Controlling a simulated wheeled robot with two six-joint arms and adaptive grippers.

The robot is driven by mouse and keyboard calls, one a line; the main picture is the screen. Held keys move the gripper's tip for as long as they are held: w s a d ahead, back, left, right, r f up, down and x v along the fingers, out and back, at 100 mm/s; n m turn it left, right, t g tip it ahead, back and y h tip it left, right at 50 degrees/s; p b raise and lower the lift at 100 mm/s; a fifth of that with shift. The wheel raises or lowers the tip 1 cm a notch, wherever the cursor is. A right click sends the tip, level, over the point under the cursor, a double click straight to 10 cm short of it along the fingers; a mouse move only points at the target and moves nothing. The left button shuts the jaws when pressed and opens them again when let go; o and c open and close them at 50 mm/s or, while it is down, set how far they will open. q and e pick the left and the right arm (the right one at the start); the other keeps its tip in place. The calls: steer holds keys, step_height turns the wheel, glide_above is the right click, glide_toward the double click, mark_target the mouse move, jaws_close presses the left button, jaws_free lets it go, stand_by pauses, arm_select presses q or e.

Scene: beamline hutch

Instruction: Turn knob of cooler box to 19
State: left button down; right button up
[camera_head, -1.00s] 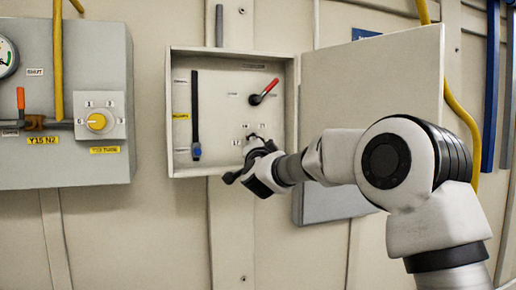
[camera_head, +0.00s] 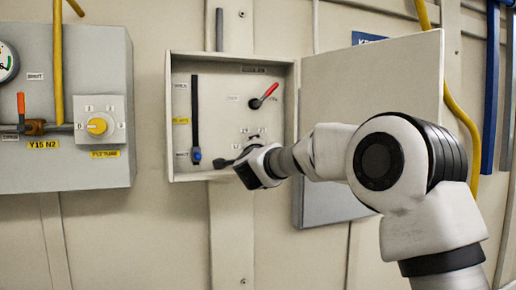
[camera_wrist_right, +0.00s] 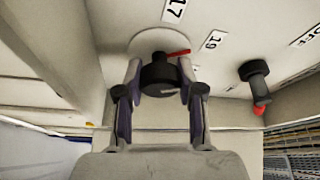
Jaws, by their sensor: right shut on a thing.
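The open grey cooler box (camera_head: 223,171) is on the wall in the head view. Its black knob (camera_wrist_right: 160,76) has a red pointer and shows between the fingers in the right wrist view. The pointer extends to the right and slightly up, toward the side of the "19" label (camera_wrist_right: 213,41); the "17" label (camera_wrist_right: 174,9) is above. My right gripper (camera_wrist_right: 160,66) is shut on the knob, one finger on each side. In the head view my right gripper (camera_head: 240,163) covers the knob and part of its scale. My left gripper is not in view.
A red-tipped lever (camera_head: 264,96) is above the knob in the box, and a black vertical slide (camera_head: 195,115) is at its left. The open door (camera_head: 372,85) stands right, behind my arm. A grey panel (camera_head: 70,165) with a yellow knob (camera_head: 97,126) is further left.

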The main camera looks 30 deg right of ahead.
steer(key=o, duration=1.2)
steer(key=shift+w, duration=0.1)
steer(key=shift+c, duration=0.2)
steer(key=v, duration=1.1)
steer(key=shift+s+a, duration=0.25)
steer(key=shift+s, duration=0.05)
steer(key=shift+a+f, duration=0.1)
steer(key=shift+f, duration=0.05)
